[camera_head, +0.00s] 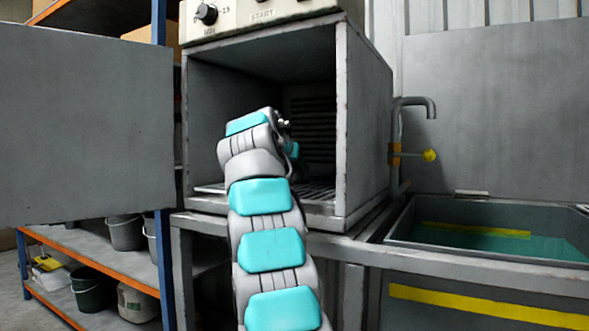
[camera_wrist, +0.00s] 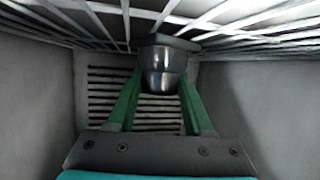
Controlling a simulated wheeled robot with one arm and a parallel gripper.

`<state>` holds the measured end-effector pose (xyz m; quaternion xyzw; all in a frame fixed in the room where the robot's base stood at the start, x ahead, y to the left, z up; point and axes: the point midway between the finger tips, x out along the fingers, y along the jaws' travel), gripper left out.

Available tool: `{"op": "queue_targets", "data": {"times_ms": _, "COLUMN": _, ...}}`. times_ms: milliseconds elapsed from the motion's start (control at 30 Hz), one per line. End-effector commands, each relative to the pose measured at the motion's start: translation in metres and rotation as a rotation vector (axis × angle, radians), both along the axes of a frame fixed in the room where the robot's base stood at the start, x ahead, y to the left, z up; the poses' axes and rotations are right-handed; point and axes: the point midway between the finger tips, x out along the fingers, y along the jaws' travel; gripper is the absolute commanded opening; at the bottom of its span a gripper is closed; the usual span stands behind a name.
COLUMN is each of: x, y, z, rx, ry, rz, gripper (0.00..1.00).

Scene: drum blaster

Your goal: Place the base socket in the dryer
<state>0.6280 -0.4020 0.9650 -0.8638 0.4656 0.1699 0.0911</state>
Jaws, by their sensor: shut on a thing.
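The dryer (camera_head: 365,120) stands open at the centre of the head view, with a wire rack (camera_head: 318,190) on its floor. My arm reaches in through its front opening and hides my gripper in that view. In the wrist view my gripper (camera_wrist: 161,74) is shut on the base socket (camera_wrist: 165,62), a dark metallic round piece with a wider flat flange. The rack (camera_wrist: 235,40) shows along the top of this view, with the flange close to its bars. I cannot tell whether they touch. The slotted back wall (camera_wrist: 105,100) lies beyond the fingers.
A grey panel (camera_head: 85,130), apparently the dryer's open door, fills the left. A shelf with buckets (camera_head: 126,232) is below it. The dryer's side walls flank my gripper, with free room between.

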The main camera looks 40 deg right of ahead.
Motion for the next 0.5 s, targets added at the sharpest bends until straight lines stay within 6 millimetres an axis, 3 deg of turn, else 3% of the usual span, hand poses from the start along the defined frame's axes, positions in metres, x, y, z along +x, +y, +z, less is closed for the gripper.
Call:
{"op": "queue_targets", "data": {"times_ms": 133, "x": -0.0004, "y": 0.0004, "z": -0.0017, "rx": -0.002, "ry": -0.002, "rz": 0.001, "gripper": 0.0}}
{"op": "queue_targets", "data": {"times_ms": 167, "x": -0.0002, "y": 0.0003, "z": -0.0009, "rx": -0.001, "ry": -0.001, "rz": 0.001, "gripper": 0.55}}
{"op": "queue_targets", "data": {"times_ms": 400, "x": -0.0001, "y": 0.0002, "z": -0.0011, "rx": -0.001, "ry": -0.001, "rz": 0.0, "gripper": 0.81}}
{"op": "queue_targets", "data": {"times_ms": 500, "x": -0.0001, "y": 0.0002, "z": -0.0011, "rx": -0.001, "ry": -0.001, "rz": 0.0, "gripper": 0.81}}
